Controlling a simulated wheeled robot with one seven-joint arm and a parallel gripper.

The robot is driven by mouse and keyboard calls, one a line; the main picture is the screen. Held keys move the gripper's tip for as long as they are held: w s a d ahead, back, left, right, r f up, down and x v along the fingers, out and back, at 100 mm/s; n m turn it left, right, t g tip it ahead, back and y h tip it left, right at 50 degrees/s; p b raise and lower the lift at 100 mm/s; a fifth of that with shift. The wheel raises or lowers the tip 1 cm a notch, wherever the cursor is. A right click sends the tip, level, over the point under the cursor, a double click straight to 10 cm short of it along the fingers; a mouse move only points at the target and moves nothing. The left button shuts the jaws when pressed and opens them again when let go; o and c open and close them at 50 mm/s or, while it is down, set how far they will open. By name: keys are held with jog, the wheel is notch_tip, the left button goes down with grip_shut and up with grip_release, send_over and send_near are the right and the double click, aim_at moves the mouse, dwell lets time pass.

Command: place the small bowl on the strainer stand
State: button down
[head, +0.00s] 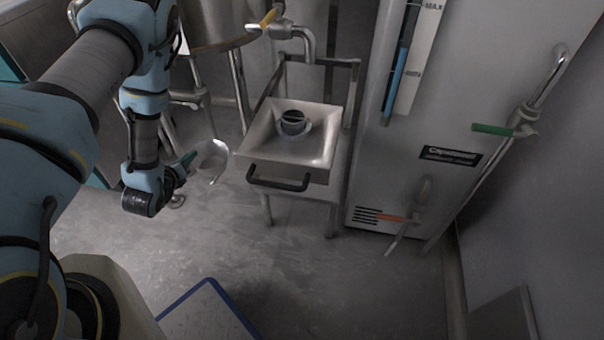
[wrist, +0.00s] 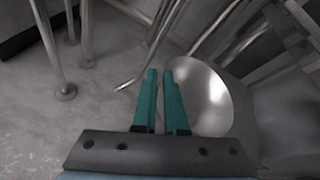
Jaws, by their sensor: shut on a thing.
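The small bowl (head: 211,161) is a shiny metal bowl, held at its rim by my gripper (head: 190,163) in the head view. In the wrist view, the green fingers (wrist: 162,78) are close together, with the bowl (wrist: 213,100) just to their right. The strainer stand (head: 258,151) is a metal frame with a square, sloping tray and a dark handle at the front. A dark round strainer piece (head: 293,122) sits in its middle. My gripper and the bowl are to the left of the stand, near its left edge. The bowl appears apart from it, above the floor.
A tall steel machine (head: 430,120) stands right of the stand, with a green-handled pipe (head: 497,130) farther right. A steel vessel (head: 215,22) on legs is behind my gripper. A yellow-handled tap (head: 272,17) hangs over the back of the stand.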

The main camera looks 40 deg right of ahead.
jog(key=s+d+f+m+g+h+b, duration=0.15)
jog(key=d+f+m+g+b, duration=0.3)
jog(key=d+b, duration=0.45)
jog(key=s+d+f+m+g+h+b, duration=0.1)
jog(key=s+d+f+m+g+b, duration=0.15)
jog(key=d+m+g+b, duration=0.6)
jog(key=s+d+b, duration=0.1)
jog(key=d+b, duration=0.2)
jog(key=d, duration=0.2)
jog(key=s+d+n+b, duration=0.1)
jog(key=d+b, duration=0.3)
jog(key=d, duration=0.2)
jog(key=s+d+n+t+b, duration=0.1)
jog(key=d+b, duration=0.2)
jog(key=d, duration=0.2)
jog(key=shift+d, duration=0.4)
jog(key=shift+s+d+f+b, duration=0.1)
jog(key=shift+d+f+b, duration=0.2)
jog(key=shift+f+b, duration=0.55)
jog(key=shift+s+d+f+b, duration=0.1)
jog(key=shift+d+f+b, duration=0.2)
jog(key=shift+f+b, duration=0.5)
jog(key=shift+f, duration=0.15)
jog(key=shift+f, duration=0.15)
jog(key=c, duration=1)
grip_release()
